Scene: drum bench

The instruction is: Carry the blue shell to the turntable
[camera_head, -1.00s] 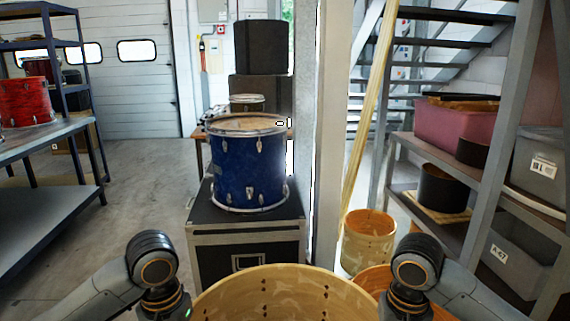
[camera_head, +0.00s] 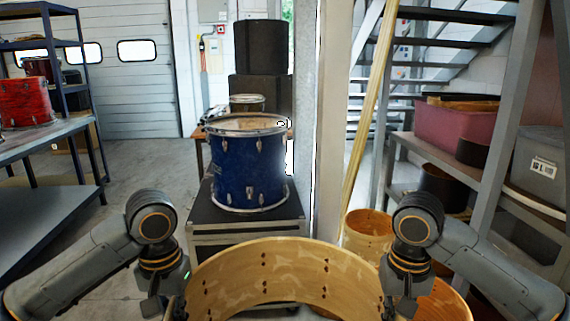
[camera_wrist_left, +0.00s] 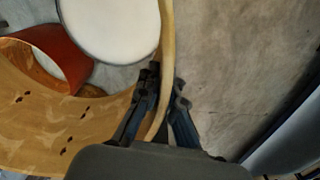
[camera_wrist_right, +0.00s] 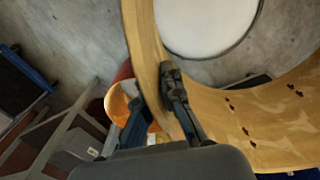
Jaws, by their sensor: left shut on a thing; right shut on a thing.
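A large open wooden drum shell (camera_head: 285,262) is held level in front of me. I see its bare wood inner face with several drilled holes. Its outer face is hidden in the head view, so I cannot tell its colour. My left gripper (camera_wrist_left: 163,85) is shut on the left side of its wall. My right gripper (camera_wrist_right: 160,95) is shut on the right side. A blue drum (camera_head: 248,170) with metal hoops stands upright on a black case (camera_head: 245,232), beyond the held shell and apart from it. I cannot identify a turntable.
An orange shell (camera_head: 445,303) and a pale wooden shell (camera_head: 366,228) stand at right. A white round disc (camera_wrist_left: 110,25) lies lower than the held shell. A metal bench (camera_head: 40,137) is at left, shelving (camera_head: 475,185) at right. Floor is clear left of the case.

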